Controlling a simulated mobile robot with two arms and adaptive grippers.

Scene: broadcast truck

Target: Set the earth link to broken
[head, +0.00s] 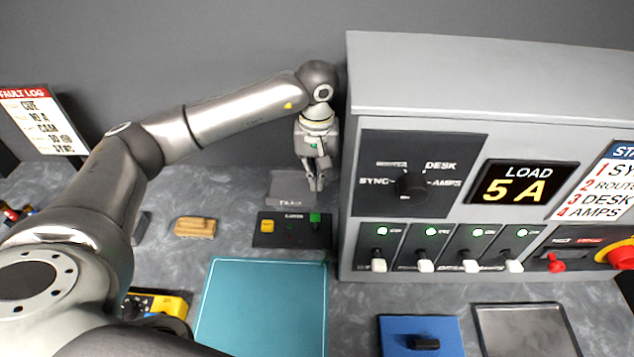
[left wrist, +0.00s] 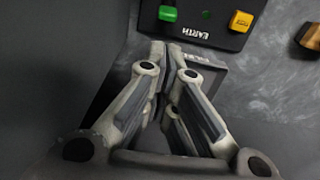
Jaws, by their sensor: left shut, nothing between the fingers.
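A black panel (head: 290,239) lies on the bench left of the grey console. It bears a yellow block (head: 267,226) at its left and a green block (head: 314,218) at its right. In the left wrist view the panel (left wrist: 190,30) appears upside down and reads EARTH, with the green block (left wrist: 168,13), the yellow block (left wrist: 241,21) and a small green light (left wrist: 206,14). My left gripper (head: 317,187) is shut and empty, pointing down behind the panel near its green end, apart from it. The fingers (left wrist: 172,48) hide part of a grey labelled block. My right gripper is not shown.
The grey labelled block (head: 288,186) stands behind the panel. The console (head: 365,105) rises close to the right of my left gripper. A teal mat (head: 262,308) lies in front, and a wooden block (head: 194,227) lies to the left.

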